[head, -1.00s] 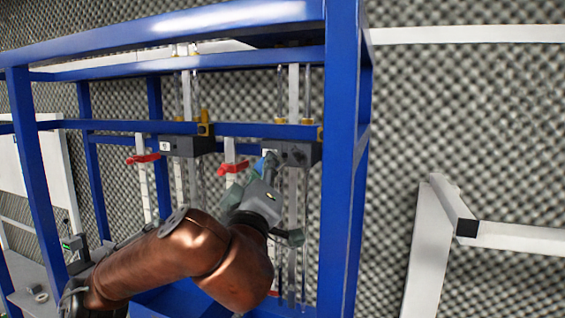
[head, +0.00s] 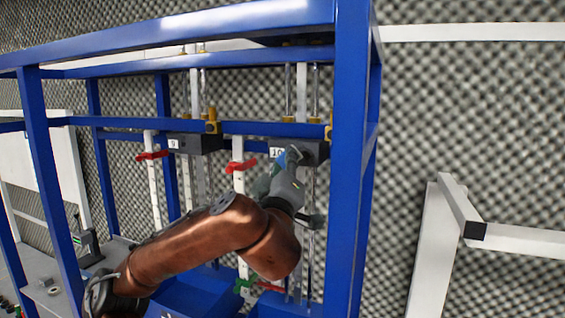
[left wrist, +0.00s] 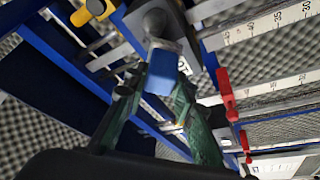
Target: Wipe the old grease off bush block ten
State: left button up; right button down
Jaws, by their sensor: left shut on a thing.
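Bush block ten (head: 316,150) is a dark grey block with a white "10" label, on the blue cross rail inside the frame. My left gripper (head: 284,170) is at its front, shut on a small blue wipe (head: 293,154). The wipe is at the block's front face, right of the label; I cannot tell if they touch. In the left wrist view, the wipe (left wrist: 160,80) sits between the green fingertips (left wrist: 158,98), against the grey block (left wrist: 180,38). The gripper hides part of the block's face. Grease cannot be made out. My right gripper is not in view.
Block nine (head: 196,143) is on the same rail to the left. Red clamps (head: 240,165) sit on white graduated strips beside the blocks. A thick blue post (head: 348,190) stands close right of block ten. A grey bench (head: 60,285) is at lower left.

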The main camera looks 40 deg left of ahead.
pick_arm(q)
jog(key=shift+w+a, duration=0.1)
jog(key=shift+w, duration=0.25)
dwell(0.6)
jog(key=shift+w+a, duration=0.2)
jog(key=shift+w, duration=0.4)
jog(key=shift+d, duration=0.15)
jog(key=shift+w+d+r+p, duration=0.1)
jog(key=shift+w+d+p, duration=0.05)
jog(key=shift+d+p, duration=0.35)
jog(key=shift+w+d, duration=0.25)
jog(key=shift+d, duration=0.7)
jog(key=shift+p, duration=0.3)
